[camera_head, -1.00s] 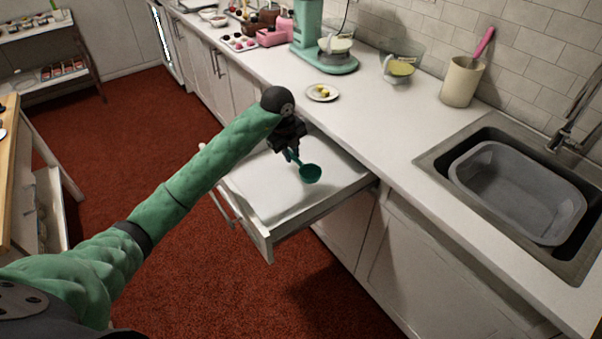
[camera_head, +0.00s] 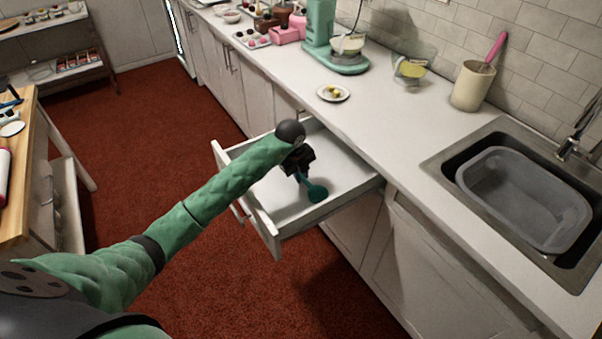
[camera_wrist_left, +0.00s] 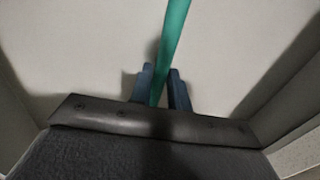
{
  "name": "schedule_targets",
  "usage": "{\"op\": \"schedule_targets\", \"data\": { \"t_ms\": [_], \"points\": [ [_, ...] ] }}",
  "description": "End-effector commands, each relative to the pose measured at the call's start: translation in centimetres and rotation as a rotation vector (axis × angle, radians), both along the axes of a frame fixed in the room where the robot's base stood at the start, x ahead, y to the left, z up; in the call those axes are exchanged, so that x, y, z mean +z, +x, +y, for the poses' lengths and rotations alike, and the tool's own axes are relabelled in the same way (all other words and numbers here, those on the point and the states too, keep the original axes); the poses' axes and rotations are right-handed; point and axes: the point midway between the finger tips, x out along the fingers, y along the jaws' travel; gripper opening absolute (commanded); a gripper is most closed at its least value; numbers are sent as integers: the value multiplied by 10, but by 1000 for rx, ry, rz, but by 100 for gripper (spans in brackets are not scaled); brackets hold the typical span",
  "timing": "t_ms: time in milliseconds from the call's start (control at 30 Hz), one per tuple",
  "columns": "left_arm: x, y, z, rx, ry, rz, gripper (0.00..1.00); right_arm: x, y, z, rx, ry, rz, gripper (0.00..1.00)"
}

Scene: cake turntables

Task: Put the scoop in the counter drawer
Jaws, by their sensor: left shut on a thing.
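The teal scoop (camera_head: 317,193) is in my left gripper (camera_head: 301,174), which is shut on its handle. The scoop's round bowl points down and to the right, inside the open counter drawer (camera_head: 264,222). In the left wrist view the scoop's handle (camera_wrist_left: 172,45) runs up from between the two fingers of the left gripper (camera_wrist_left: 160,84), with the pale drawer floor behind it. I cannot tell whether the bowl touches the drawer floor. The drawer is pulled out from under the counter and looks otherwise empty. My right gripper is not in view.
The white counter (camera_head: 399,138) runs above the drawer. On it are a small plate (camera_head: 334,93), a mint mixer (camera_head: 322,30) and a cream utensil pot (camera_head: 472,87). A sink with a grey basin (camera_head: 525,200) is at the right. A wooden table (camera_head: 22,170) stands at the left.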

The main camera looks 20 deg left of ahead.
Motion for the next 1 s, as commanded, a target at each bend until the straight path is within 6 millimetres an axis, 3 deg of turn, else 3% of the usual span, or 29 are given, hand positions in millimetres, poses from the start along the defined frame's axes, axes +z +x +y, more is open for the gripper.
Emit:
{"op": "schedule_targets", "data": {
  "t_ms": [467,500,600,1000],
  "points": [
    [-3,0,0,0,0,0,0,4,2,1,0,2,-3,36],
    [-3,0,0,0,0,0,22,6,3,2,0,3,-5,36],
    [-3,0,0,0,0,0,40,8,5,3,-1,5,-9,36],
    [0,0,0,0,0,0,40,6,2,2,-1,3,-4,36]
  ]
}}
